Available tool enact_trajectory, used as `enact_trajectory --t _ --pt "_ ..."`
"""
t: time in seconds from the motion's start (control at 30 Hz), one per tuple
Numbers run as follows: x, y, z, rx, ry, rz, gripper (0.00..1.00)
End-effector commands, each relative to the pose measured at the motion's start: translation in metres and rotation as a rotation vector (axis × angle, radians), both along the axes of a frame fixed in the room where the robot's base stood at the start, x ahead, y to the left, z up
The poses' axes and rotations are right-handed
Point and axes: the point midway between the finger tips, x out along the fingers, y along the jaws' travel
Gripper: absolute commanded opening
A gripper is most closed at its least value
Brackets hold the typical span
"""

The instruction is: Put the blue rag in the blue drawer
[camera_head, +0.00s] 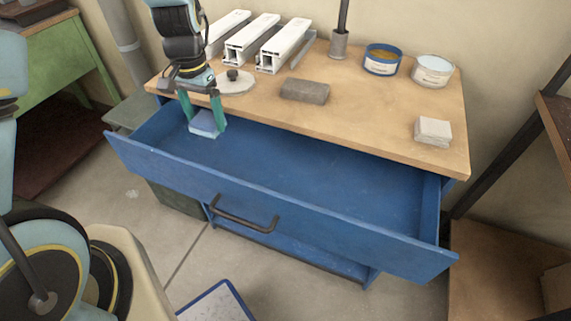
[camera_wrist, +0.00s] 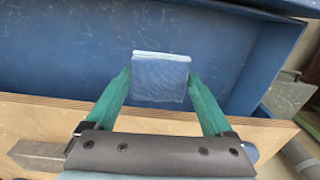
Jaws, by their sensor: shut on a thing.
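The blue rag (camera_head: 205,123) is a small folded light-blue block between the green fingers of my gripper (camera_head: 202,116). My gripper is shut on it and holds it over the left rear part of the blue drawer (camera_head: 300,178), near the bench top's front edge. The drawer is pulled open and its visible floor is bare. In the wrist view, the rag (camera_wrist: 160,80) sits between the two fingertips (camera_wrist: 160,84), with the drawer's blue floor (camera_wrist: 60,50) behind it. I cannot tell whether the rag touches the drawer floor.
The wooden bench top (camera_head: 370,125) holds white profiles (camera_head: 283,47), a grey-brown block (camera_head: 305,91), two round tins (camera_head: 383,59) (camera_head: 432,72) and a pale folded stack (camera_head: 433,131). A dark handle (camera_head: 245,220) sticks out from the drawer front. The drawer's middle and right are free.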

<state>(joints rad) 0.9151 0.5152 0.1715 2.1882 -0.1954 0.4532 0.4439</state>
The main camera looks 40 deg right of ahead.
Motion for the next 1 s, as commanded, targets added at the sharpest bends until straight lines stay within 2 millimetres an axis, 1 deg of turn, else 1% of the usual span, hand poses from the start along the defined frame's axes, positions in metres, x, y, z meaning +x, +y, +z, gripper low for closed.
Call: enact_trajectory --t 0.03,0.1,0.37,0.6,0.77,1.0 --pt "-0.003 -0.002 -0.016 0.001 0.001 -0.011 0.34" --pt "-0.005 -0.004 -0.025 0.001 0.0 -0.02 0.34" --pt "-0.007 -0.006 -0.038 0.001 0.0 -0.031 0.34" --pt "-0.008 -0.005 -0.078 0.003 0.002 -0.029 0.34" --pt "-0.007 -0.005 -0.091 0.0 -0.001 -0.029 0.34" --pt "-0.007 -0.005 -0.123 0.002 0.001 -0.029 0.34"
